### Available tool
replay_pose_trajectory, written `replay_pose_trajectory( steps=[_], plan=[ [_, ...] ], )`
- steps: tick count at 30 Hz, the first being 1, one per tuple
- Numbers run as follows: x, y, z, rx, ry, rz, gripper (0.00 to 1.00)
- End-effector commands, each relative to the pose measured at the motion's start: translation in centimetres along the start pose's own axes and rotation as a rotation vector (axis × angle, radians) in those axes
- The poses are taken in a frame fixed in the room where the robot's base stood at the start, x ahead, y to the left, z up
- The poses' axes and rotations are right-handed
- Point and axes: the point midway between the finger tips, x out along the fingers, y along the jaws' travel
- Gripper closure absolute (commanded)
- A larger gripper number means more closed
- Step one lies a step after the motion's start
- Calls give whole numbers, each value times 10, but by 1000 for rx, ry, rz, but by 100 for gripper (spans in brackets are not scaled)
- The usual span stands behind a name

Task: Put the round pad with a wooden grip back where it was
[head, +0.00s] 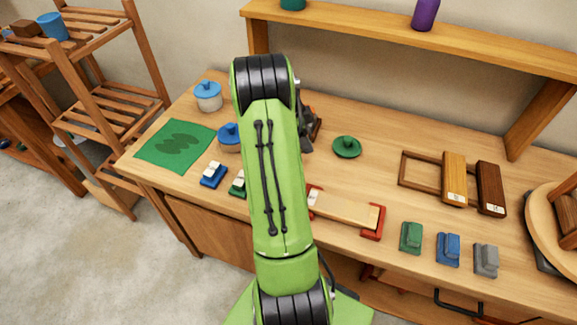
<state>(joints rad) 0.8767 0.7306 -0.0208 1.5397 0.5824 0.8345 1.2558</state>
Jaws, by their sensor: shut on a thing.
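My gripper (306,124) is mostly hidden behind my green arm; only dark parts show at the arm's right side, above the bench. It is shut on a dark thing with a brown wooden part (318,126), which seems to be the round pad with a wooden grip. Its round shape is largely hidden, and I cannot tell whether it touches the bench. A green round lid-like piece with a knob (346,147) lies on the bench to its right, apart from it.
The wooden bench (370,118) holds a green mat (173,145), a blue-lidded jar (208,96), wooden frames (455,180), small blocks (447,248) and a plank with red ends (345,210). A round board (540,215) stands far right. A shelf (380,28) spans the back.

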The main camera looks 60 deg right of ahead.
Motion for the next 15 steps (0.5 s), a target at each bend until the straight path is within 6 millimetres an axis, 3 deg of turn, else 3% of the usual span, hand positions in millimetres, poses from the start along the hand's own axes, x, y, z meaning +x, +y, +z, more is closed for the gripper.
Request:
replay_pose_trajectory(
  steps=[6,15],
  plan=[
    [46,1,19,-3,-2,6,80],
    [88,2,37,-2,-1,6,80]
  ],
)
